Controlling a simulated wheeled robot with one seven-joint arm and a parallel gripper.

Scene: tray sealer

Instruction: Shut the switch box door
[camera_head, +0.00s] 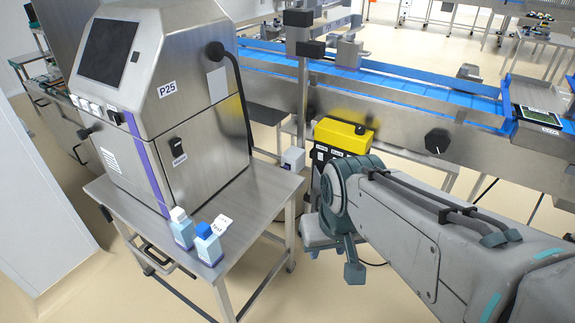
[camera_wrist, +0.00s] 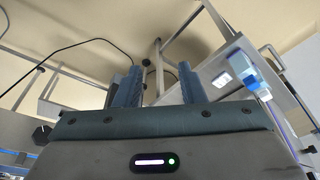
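In the head view the wrist end of my arm hangs in front of and below the yellow box, and the fingers are not clear.
A steel machine (camera_head: 170,85) marked P25 stands on a steel table (camera_head: 262,205) at left. Small blue-and-white bottles (camera_head: 207,243) stand at that table's front edge; they also show in the wrist view (camera_wrist: 245,70). A blue conveyor (camera_head: 390,80) runs behind the box.

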